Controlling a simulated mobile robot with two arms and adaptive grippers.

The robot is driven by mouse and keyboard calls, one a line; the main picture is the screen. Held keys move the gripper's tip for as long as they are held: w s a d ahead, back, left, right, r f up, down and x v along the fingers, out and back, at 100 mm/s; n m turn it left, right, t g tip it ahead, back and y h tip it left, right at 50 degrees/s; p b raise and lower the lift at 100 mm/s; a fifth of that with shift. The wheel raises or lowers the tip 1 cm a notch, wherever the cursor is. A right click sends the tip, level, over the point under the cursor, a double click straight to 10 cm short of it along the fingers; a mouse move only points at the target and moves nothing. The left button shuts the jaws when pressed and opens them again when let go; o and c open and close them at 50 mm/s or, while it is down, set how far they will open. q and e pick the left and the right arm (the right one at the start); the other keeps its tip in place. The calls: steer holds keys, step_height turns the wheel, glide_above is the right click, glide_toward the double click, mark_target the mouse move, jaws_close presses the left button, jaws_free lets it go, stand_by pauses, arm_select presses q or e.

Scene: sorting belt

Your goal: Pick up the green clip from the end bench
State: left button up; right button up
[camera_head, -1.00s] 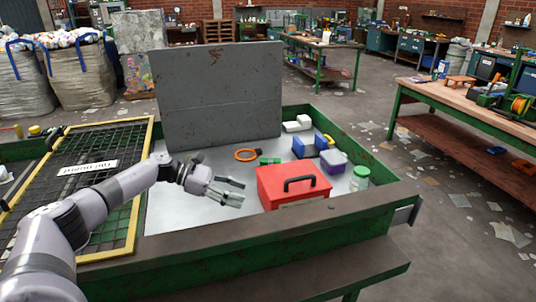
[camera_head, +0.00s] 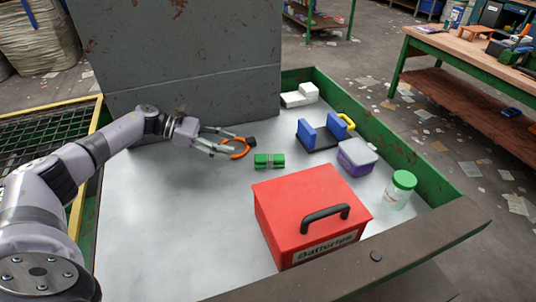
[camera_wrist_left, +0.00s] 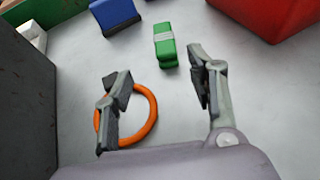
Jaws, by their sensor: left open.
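The green clip (camera_head: 269,160), a small green block with a grey band, lies on the pale bench top. It also shows ahead of the fingers in the left wrist view (camera_wrist_left: 165,45). My left gripper (camera_head: 236,146) is open and empty, a little left of the clip and apart from it. In the left wrist view its fingers (camera_wrist_left: 159,85) are spread wide, with the clip beyond the tips and nearer the right finger. An orange ring (camera_wrist_left: 154,119) lies under the left finger; whether they touch I cannot tell. My right gripper is not in view.
A red box (camera_head: 290,212) labelled Batteries stands in front of the clip. A blue holder (camera_head: 307,133), a purple box (camera_head: 356,163) and a green-lidded jar (camera_head: 398,190) are to the right. A grey panel (camera_head: 180,60) rises behind my gripper. The bench's left front is clear.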

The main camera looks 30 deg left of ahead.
arm_select(q)
steer(key=p, duration=0.3)
glide_toward(274, 156)
steer(key=x, duration=0.5)
steer(key=shift+a+f, duration=0.2)
steer(key=shift+f, duration=0.05)
steer(key=shift+w+d, duration=0.1)
steer(key=shift+d, duration=0.1)
steer(key=shift+w+d, duration=0.1)
steer(key=shift+d, duration=0.15)
steer(key=p+x, duration=0.2)
steer(key=x, duration=0.2)
steer(key=shift+d+r, duration=0.1)
steer(key=shift+d, duration=0.2)
steer(key=shift+w+d, duration=0.1)
steer(key=shift+d, duration=0.05)
steer(key=shift+c, duration=0.3)
steer(key=c, duration=0.9)
steer(key=shift+c, duration=0.6)
